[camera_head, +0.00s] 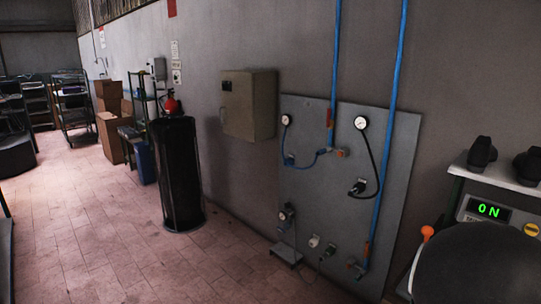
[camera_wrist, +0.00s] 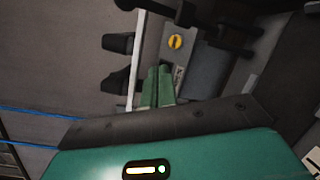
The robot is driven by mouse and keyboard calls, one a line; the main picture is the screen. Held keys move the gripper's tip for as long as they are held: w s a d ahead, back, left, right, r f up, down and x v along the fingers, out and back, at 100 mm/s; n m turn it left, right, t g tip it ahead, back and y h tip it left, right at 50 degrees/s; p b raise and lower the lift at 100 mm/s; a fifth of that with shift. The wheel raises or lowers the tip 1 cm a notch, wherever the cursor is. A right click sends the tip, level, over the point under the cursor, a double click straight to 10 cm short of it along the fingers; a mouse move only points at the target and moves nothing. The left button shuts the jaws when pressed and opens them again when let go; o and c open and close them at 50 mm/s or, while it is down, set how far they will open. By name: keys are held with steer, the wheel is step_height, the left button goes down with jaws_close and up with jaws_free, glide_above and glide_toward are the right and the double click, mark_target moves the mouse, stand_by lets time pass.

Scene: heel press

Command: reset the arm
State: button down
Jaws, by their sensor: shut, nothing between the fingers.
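The machine has a lit "ON" display (camera_head: 488,210), an orange-knobbed lever (camera_head: 428,232) and a yellow knob (camera_wrist: 175,41). Black heel-like pieces (camera_head: 482,152) stand on its white shelf. A gauge panel (camera_head: 330,220), cabinet (camera_head: 248,104) and black bin (camera_head: 178,180) line the wall.

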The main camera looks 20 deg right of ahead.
steer(key=w+a+m+t+y, duration=0.15)
steer(key=w+a+y, duration=0.3)
steer(key=a, duration=0.55)
steer(key=w+a+f+m+t+y, duration=0.1)
steer(key=w+a+t+y, duration=0.3)
steer(key=a, duration=0.5)
steer(key=w+a+m+t+y, duration=0.1)
steer(key=w+a+y, duration=0.2)
steer(key=w+a, duration=0.5)
steer(key=s+a+m+g+y, duration=0.1)
steer(key=s+a+y, duration=0.15)
steer(key=a, duration=0.65)
steer(key=s+a+m+y, duration=0.1)
steer(key=s+a+y, duration=0.15)
steer(key=a, duration=0.65)
steer(key=s+a+f+m+g, duration=0.2)
steer(key=s+a+g, duration=0.2)
steer(key=s+a, duration=0.6)
steer(key=shift+s+a+f+y, duration=0.15)
steer(key=shift+s+a+y, duration=0.2)
steer(key=shift+s, duration=0.5)
steer(key=shift+m, duration=0.25)
